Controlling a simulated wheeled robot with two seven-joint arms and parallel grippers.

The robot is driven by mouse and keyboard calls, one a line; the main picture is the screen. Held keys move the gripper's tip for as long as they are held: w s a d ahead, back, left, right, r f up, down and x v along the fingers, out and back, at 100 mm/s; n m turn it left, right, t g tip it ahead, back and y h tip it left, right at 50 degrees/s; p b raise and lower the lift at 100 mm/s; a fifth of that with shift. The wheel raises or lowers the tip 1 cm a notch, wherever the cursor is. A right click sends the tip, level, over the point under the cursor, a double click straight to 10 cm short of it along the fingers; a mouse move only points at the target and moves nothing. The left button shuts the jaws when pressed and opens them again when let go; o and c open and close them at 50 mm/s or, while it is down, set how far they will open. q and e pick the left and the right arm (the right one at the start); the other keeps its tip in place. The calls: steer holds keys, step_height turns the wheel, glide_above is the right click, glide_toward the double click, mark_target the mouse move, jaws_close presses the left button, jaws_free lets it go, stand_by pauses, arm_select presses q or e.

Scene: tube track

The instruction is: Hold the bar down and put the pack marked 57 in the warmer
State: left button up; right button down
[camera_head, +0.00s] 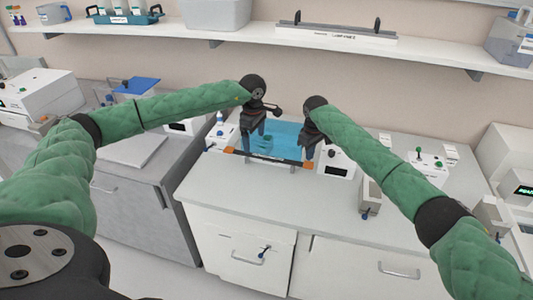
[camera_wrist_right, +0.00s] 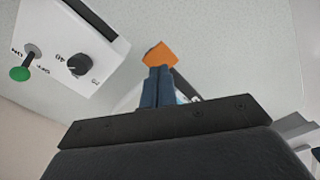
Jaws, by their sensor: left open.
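The warmer (camera_head: 290,131) is a blue-tinted open basin in the middle of the counter in the head view. A dark bar (camera_head: 268,158) with orange ends runs along its front edge. My left gripper (camera_head: 247,145) is open, pointing down at the basin's left side. A small green item (camera_head: 267,141) shows in the basin beside it; no marking is readable, so I cannot tell if it is the pack marked 57. My right gripper (camera_head: 308,154) is at the bar's right orange end. In the right wrist view its fingers (camera_wrist_right: 158,80) are together against that orange end (camera_wrist_right: 160,54).
A white control box (camera_wrist_right: 70,55) with a green-tipped lever and a dial is beside the right gripper. A metal holder (camera_head: 369,197) stands on the counter at right. A shelf (camera_head: 240,37) crosses above. The front counter (camera_head: 290,195) is clear.

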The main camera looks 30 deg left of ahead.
steer(key=shift+r, duration=1.2)
stand_by(0.4)
